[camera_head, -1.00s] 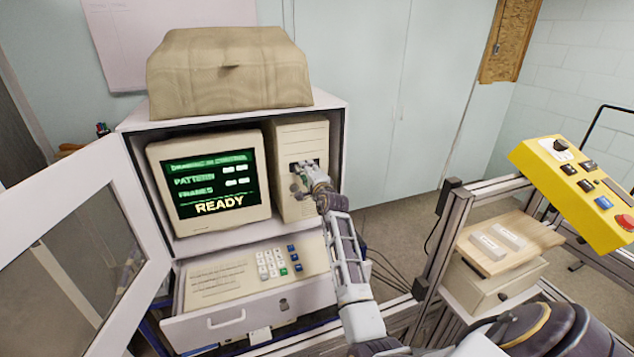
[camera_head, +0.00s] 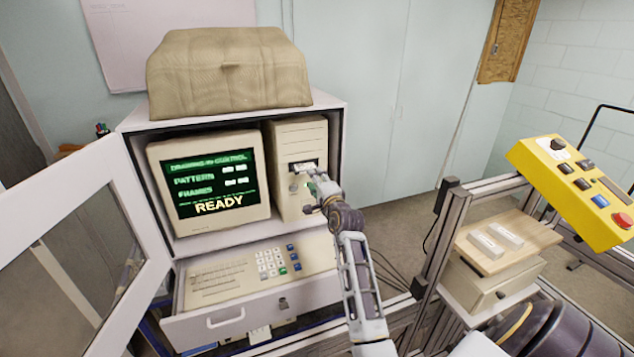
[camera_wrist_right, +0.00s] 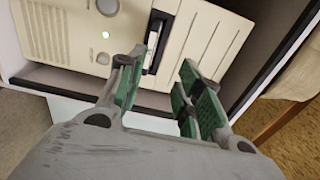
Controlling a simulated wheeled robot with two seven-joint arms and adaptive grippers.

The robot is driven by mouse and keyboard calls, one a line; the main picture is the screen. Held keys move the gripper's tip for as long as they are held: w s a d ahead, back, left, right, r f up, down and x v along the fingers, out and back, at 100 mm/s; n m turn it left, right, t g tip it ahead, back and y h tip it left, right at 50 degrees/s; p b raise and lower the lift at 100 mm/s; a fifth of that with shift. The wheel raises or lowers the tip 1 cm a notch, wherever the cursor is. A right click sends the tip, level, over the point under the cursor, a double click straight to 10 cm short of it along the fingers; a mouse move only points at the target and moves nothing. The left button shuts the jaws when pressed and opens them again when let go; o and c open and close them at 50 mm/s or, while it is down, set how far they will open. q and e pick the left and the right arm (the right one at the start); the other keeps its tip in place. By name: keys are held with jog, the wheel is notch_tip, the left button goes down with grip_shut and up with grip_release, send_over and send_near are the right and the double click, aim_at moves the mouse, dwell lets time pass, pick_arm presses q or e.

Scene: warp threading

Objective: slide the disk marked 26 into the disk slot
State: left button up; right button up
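The disk slot (camera_head: 303,166) is in the upper front of the beige computer tower (camera_head: 302,140). In the right wrist view the slot (camera_wrist_right: 157,42) is a dark upright opening with a pale strip in it, which may be a disk edge. No number 26 is readable, so I cannot confirm the disk. My right gripper (camera_head: 318,185) is just in front of the tower, below and right of the slot. In the right wrist view its green-padded fingers (camera_wrist_right: 166,68) are apart with nothing held between them. My left gripper is not in view.
The monitor (camera_head: 210,180) reads READY beside the tower. The cabinet door (camera_head: 95,250) stands open at left, and the keyboard drawer (camera_head: 250,305) is pulled out below. At right are a wooden board (camera_head: 530,240) with two pale blocks and a yellow control box (camera_head: 570,190).

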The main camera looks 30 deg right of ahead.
jog(key=shift+s+a+r, duration=0.1)
jog(key=shift+s, duration=0.4)
